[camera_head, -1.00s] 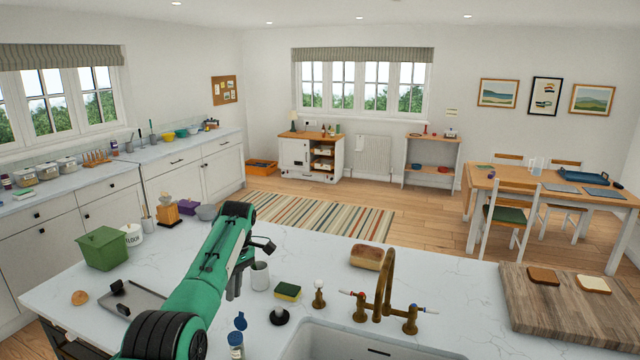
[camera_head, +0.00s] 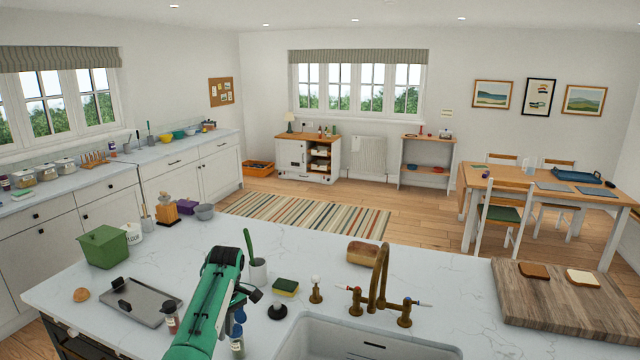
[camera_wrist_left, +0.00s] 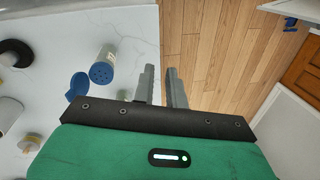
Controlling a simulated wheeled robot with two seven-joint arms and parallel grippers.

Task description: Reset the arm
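My left arm, green with a black band, reaches in from the bottom of the head view over the marble counter. Its gripper (camera_head: 247,296) is partly hidden behind the arm, beside the sink. In the left wrist view, the two grey fingers (camera_wrist_left: 163,88) stand apart with nothing between them. They are near the counter's edge, with wooden floor beyond. My right gripper is not in view.
A blue-topped bottle (camera_head: 238,342) stands close to the arm; a red-brown bottle (camera_head: 171,320) stands left of it. A grey tray (camera_head: 140,302), a cup with a green-handled tool (camera_head: 258,272), a sponge (camera_head: 285,287) and the sink (camera_head: 350,342) surround it.

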